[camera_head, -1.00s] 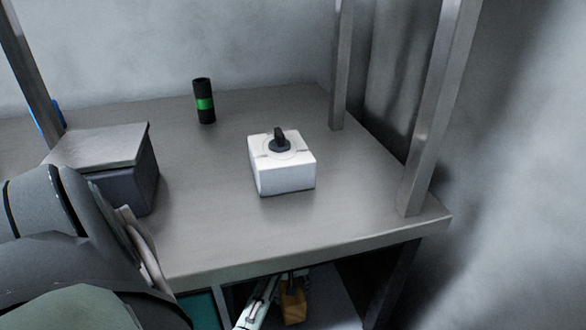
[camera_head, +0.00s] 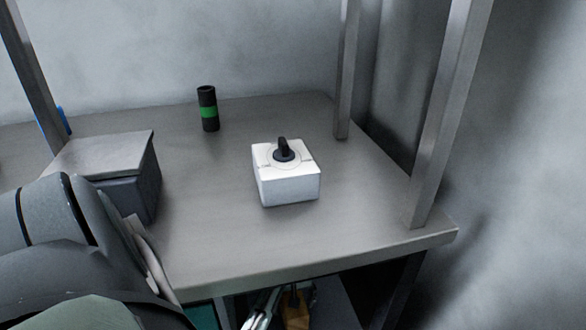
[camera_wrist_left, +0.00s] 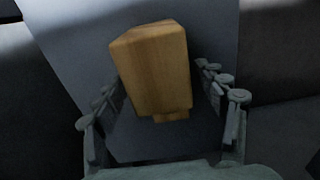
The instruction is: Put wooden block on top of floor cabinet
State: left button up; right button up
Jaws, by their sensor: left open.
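The wooden block (camera_wrist_left: 158,58) is upright in the left wrist view, between the two fingers of my left gripper (camera_wrist_left: 162,88). The fingers are open, with a visible gap on the right side; on the left, a finger is close to the block and I cannot tell if it touches. In the head view the block (camera_head: 297,314) shows at the bottom edge, below the table's front edge, with part of my left gripper (camera_head: 270,308) beside it. A pale flat surface (camera_wrist_left: 215,30) lies behind the block; I cannot tell whether it is the floor cabinet. My right gripper is not in view.
The grey table (camera_head: 225,235) carries a white box with a black knob (camera_head: 287,185), a black and green cylinder (camera_head: 208,112) and a grey box (camera_head: 135,180). Metal posts (camera_head: 440,130) rise at its right. The table edge overhangs the block area.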

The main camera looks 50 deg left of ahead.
pick_arm(q)
notch_tip(320, 180, up, 8)
jog(key=shift+f, duration=0.25)
